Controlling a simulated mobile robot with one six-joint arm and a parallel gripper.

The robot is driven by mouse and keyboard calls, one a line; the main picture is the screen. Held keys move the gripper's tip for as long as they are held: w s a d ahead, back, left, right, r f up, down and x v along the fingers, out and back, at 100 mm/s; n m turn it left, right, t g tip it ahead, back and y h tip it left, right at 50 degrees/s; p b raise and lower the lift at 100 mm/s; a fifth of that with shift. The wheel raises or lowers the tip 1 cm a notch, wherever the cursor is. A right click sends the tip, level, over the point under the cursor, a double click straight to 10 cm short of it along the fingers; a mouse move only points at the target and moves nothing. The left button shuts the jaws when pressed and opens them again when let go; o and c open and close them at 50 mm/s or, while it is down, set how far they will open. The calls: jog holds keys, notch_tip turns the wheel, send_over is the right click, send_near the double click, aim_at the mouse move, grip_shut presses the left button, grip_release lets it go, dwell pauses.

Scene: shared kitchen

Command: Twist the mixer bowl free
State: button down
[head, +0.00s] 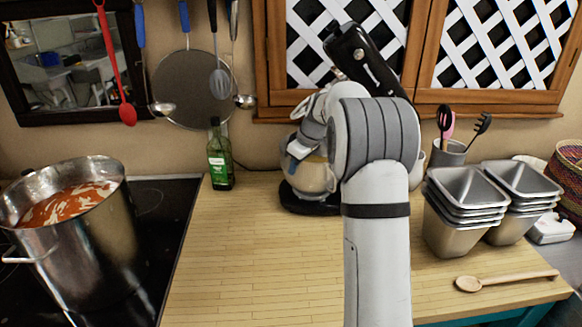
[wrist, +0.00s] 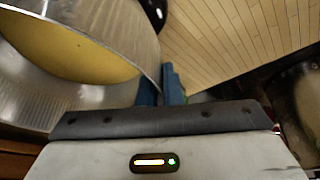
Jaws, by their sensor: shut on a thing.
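The mixer stands on the wooden counter against the wall, its black head (head: 362,62) tilted up and its black base (head: 308,203) below. The metal mixer bowl (head: 314,180) sits at the base, partly hidden by my arm. In the wrist view the bowl (wrist: 32,95) fills the upper left, with a yellow mix inside. My gripper (head: 299,149) is at the bowl's upper edge. In the wrist view its blue fingers (wrist: 160,88) are shut on the bowl at its right side. The exact grip spot is partly hidden by the gripper body.
A pot of red soup (head: 75,225) stands on the black stove (head: 150,230) at left. A green bottle (head: 220,155) stands left of the mixer. Stacked metal tins (head: 462,210) and a wooden spoon (head: 505,280) lie to the right. The front counter (head: 250,270) is clear left of my arm.

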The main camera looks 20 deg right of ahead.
jog(key=shift+f, duration=0.1)
jog(key=shift+s+d+n+b, duration=0.4)
jog(key=shift+s+n+b, duration=0.1)
jog(key=shift+n, duration=0.2)
jog(key=c, duration=1.5)
grip_release()
